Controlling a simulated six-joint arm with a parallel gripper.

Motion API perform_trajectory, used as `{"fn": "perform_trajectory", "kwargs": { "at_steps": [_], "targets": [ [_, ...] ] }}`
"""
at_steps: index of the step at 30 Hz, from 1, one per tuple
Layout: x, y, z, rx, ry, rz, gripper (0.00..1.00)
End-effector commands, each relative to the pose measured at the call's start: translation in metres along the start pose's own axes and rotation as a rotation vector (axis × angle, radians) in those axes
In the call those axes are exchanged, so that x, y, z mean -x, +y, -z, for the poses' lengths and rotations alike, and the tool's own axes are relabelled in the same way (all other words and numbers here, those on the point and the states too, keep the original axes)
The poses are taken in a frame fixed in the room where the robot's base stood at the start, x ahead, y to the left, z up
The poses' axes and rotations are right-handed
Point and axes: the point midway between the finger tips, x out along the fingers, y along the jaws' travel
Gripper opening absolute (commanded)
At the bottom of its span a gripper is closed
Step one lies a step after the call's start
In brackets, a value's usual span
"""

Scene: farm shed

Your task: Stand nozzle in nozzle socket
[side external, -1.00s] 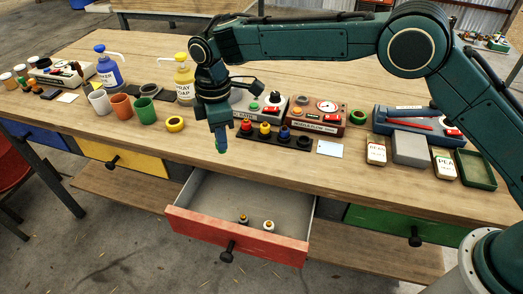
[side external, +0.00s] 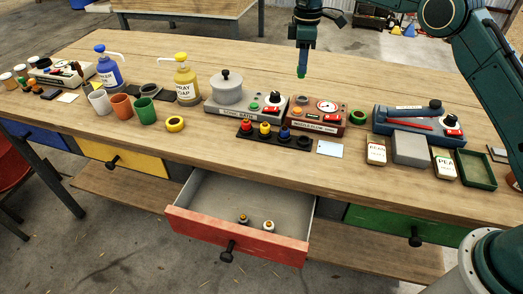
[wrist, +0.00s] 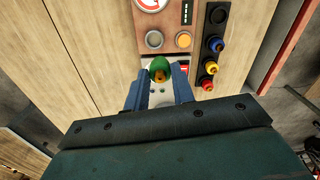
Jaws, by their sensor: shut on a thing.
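My gripper (side external: 302,66) is shut on a green nozzle (wrist: 159,66), with an orange-brown centre facing the wrist camera; its green tip (side external: 301,74) points down in the side view. A black rack (side external: 272,138) holds red (side external: 246,127), yellow (side external: 265,131) and blue (side external: 284,134) nozzles upright in a row. The dark round socket at its right end (side external: 304,142) looks empty. The rack also shows in the wrist view, right of the held nozzle, with its empty socket (wrist: 218,15) uppermost.
The nozzle flow unit (side external: 318,115) and grey seed bath unit (side external: 232,110) with a pot stand behind the rack. A green ring (side external: 357,117) and white card (side external: 330,149) lie near. The red drawer (side external: 236,237) stands open with two small items inside.

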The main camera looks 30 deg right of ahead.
Motion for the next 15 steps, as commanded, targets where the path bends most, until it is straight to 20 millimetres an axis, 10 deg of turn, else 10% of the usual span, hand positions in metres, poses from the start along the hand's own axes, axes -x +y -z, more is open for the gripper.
{"fn": "perform_trajectory", "kwargs": {
  "at_steps": [15],
  "targets": [
    [0.0010, 0.0088, -0.0112, -0.020, 0.000, 0.000, 0.03]
  ]
}}
